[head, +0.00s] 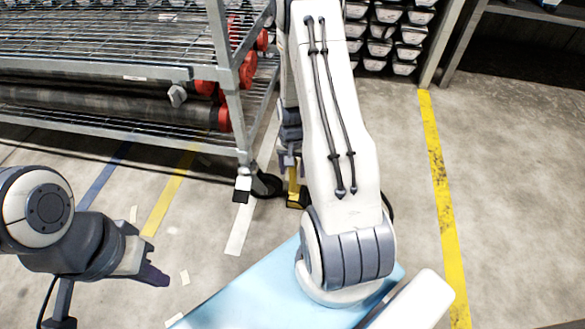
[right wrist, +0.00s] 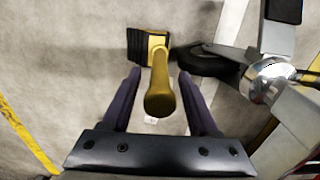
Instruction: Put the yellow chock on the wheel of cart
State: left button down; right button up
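The yellow chock (head: 293,196) stands on the floor beside the cart's black caster wheel (head: 266,184), partly hidden by my right arm. In the right wrist view, the chock's yellow handle (right wrist: 159,92) points toward the camera, and its black ribbed face (right wrist: 147,45) is turned away from the wheel (right wrist: 207,59). Only a narrow gap, if any, separates chock and wheel. My right gripper (right wrist: 160,75) is open, with a dark finger on each side of the handle and gaps showing. My left gripper (head: 152,276) hangs at lower left, away from the chock; its finger gap is unclear.
The wire-shelf cart (head: 232,115) carries dark tubes with red ends (head: 223,118). A light-blue surface (head: 260,297) lies below my right arm. Floor tape (head: 437,180) runs along the right, with open concrete beside it. Racks stand at the back.

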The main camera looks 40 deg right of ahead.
jog(key=shift+r, duration=0.15)
notch_tip(320, 180, up, 12)
jog(key=p, duration=0.9)
jog(key=s+a+r+n, duration=0.1)
jog(key=a+r+n, duration=0.3)
jog(key=a+r, duration=0.45)
jog(key=a+r+n, duration=0.4)
jog(key=a+r, duration=0.1)
jog(key=a, duration=0.6)
jog(key=s+a+r+n, duration=0.3)
jog(key=s+a+n, duration=0.1)
jog(key=s, duration=0.4)
jog(key=s+a+r+n+y, duration=0.1)
jog(key=s+a+r+n, duration=0.3)
jog(key=s, duration=0.4)
jog(key=shift+s+a+r+n, duration=0.3)
jog(key=shift+a+n, duration=0.4)
jog(key=shift+a, duration=0.5)
jog(key=shift+r, duration=0.1)
notch_tip(320, 180, up, 51)
jog(key=p, duration=5.1)
